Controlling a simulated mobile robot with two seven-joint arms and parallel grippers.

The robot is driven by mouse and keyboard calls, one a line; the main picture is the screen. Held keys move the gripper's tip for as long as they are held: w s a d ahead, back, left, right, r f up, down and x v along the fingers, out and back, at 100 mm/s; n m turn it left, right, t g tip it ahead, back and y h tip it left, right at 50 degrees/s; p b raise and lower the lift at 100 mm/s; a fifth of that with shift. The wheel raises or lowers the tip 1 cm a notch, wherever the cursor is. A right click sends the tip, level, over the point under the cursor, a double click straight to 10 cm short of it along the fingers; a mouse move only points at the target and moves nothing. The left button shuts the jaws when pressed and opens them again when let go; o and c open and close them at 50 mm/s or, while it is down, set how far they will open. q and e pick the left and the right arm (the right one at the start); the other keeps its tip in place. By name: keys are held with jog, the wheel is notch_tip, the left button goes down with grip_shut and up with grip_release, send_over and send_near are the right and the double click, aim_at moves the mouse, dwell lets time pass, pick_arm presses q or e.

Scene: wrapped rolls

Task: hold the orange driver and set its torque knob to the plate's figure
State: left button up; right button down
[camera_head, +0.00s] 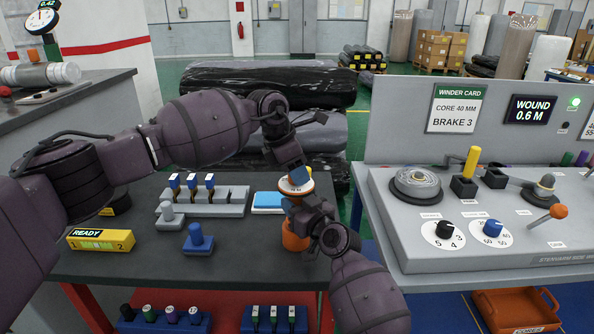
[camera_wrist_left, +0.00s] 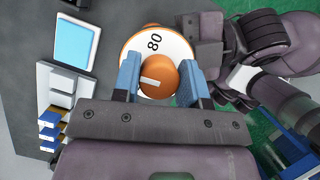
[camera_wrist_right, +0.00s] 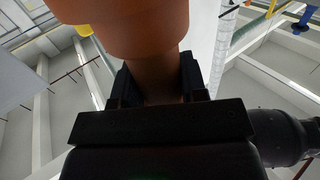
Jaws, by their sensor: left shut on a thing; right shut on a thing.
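The orange driver (camera_head: 294,240) stands upright above the dark table near its right edge. My right gripper (camera_head: 306,212) is shut around its body, which fills the top of the right wrist view (camera_wrist_right: 150,25). On top, my left gripper (camera_head: 294,176) is shut on the orange torque knob (camera_wrist_left: 158,77), one blue finger on each side. A white dial ring (camera_wrist_left: 165,44) around the knob shows 80; its other figures are hidden. A pale mark on the knob points left in the left wrist view. A plate (camera_head: 590,124) at the far right is cut off by the frame edge.
A grey rack with blue-topped pieces (camera_head: 203,203), a blue pad (camera_head: 268,201) and a yellow READY box (camera_head: 100,239) share the table. The grey winder console (camera_head: 480,240) stands to the right, with a WINDER CARD (camera_head: 456,108) reading CORE 40 MM, BRAKE 3.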

pick_arm(q)
jog(key=shift+m, duration=0.4)
jog(key=o, duration=0.9)
jog(key=v, duration=1.2)
jog(key=shift+w+a, duration=0.15)
pick_arm(e)
jog(key=c, duration=0.6)
grip_release()
jog(key=shift+s+d, duration=0.1)
